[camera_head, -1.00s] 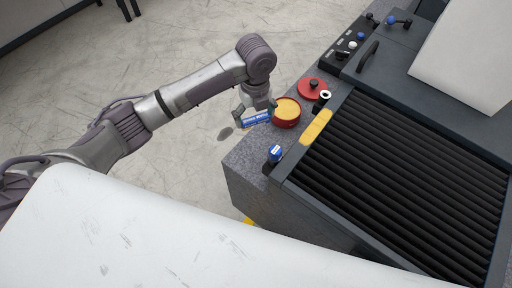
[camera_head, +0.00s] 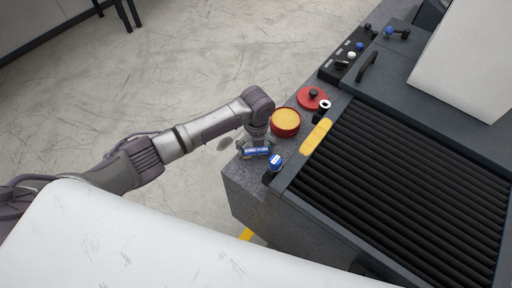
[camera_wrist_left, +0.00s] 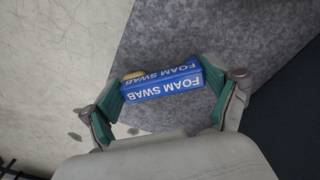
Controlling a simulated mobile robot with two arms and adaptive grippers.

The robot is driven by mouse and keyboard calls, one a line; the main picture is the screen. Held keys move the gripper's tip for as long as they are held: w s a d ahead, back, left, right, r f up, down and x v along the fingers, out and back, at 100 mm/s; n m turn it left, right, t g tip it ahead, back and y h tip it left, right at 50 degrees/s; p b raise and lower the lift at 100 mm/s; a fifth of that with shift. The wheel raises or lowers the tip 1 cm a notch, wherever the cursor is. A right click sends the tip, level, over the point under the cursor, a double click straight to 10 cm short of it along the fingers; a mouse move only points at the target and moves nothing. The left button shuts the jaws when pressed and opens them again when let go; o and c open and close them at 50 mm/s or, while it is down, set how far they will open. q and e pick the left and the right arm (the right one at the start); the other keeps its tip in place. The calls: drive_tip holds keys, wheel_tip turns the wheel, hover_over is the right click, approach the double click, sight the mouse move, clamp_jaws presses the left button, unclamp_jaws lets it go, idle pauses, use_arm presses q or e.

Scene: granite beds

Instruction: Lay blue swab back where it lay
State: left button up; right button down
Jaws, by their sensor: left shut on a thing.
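The blue swab (camera_head: 257,152) is a blue block with a white "FOAM SWAB" label. My left gripper (camera_head: 256,147) is shut on it, pointing down over the near end of the granite ledge (camera_head: 244,183). In the left wrist view the swab (camera_wrist_left: 163,82) lies across between the two green-padded fingers of my left gripper (camera_wrist_left: 165,92), with a small tan part at its far side. Grey granite (camera_wrist_left: 215,38) is below it, and the pale floor shows at left. Whether the swab touches the granite is unclear. My right gripper is not in view.
A red tin (camera_head: 285,123) with yellow filling stands just beyond the swab. A red lid (camera_head: 312,98) with a black knob lies farther back. The black roller bed (camera_head: 410,180) and yellow pad (camera_head: 316,137) are to the right.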

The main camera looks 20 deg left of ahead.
use_arm(q)
drive_tip(key=shift+f, duration=0.1)
drive_tip(key=shift+f, duration=0.1)
drive_tip(key=o, duration=0.8)
drive_tip(key=shift+c, duration=0.2)
wheel_tip(320, 180, up, 12)
drive_tip(key=shift+r, duration=0.2)
drive_tip(key=shift+d, duration=0.1)
